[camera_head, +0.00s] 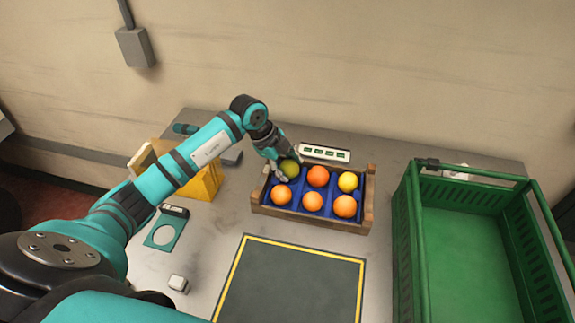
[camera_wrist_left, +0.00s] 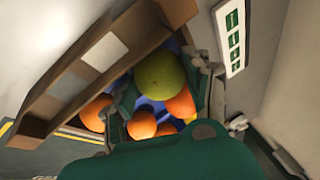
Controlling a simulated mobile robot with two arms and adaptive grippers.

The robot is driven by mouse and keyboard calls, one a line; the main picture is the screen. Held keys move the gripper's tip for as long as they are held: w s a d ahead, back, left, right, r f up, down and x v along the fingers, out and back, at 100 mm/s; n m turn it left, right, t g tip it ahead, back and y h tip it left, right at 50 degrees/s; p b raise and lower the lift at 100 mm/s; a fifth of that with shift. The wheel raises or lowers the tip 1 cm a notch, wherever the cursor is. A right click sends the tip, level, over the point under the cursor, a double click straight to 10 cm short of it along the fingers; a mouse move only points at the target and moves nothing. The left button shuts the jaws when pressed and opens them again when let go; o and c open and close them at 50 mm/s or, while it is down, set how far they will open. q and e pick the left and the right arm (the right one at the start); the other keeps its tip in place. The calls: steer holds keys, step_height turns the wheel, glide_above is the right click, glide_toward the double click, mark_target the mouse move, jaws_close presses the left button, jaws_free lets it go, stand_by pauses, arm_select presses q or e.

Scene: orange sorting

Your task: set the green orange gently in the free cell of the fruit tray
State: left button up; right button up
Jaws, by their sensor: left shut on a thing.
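The green orange (camera_head: 290,168) is at the back left cell of the fruit tray (camera_head: 311,220), a wooden crate with a blue divided insert. My left gripper (camera_head: 284,169) is shut on it, one finger on each side. In the left wrist view the green orange (camera_wrist_left: 160,76) sits between the fingers (camera_wrist_left: 160,90), with the tray's wooden wall (camera_wrist_left: 90,65) beside it. I cannot tell whether it touches the cell floor. The other cells hold several oranges, among them a yellower one (camera_head: 348,181) at back right. My right gripper is not in view.
A white strip with green marks (camera_head: 324,153) lies behind the tray. A green crate (camera_head: 480,250), seemingly empty, stands at right. A dark mat with a yellow border (camera_head: 292,285) lies in front. A yellow bin (camera_head: 205,183) stands left, behind my arm.

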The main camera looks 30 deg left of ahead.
arm_select(q)
steer(key=o, duration=1.3)
steer(key=shift+f, duration=0.1)
steer(key=shift+c, duration=0.2)
steer(key=shift+r+p, duration=3.45)
steer(key=shift+r, duration=0.65)
steer(key=shift+s+f, duration=0.1)
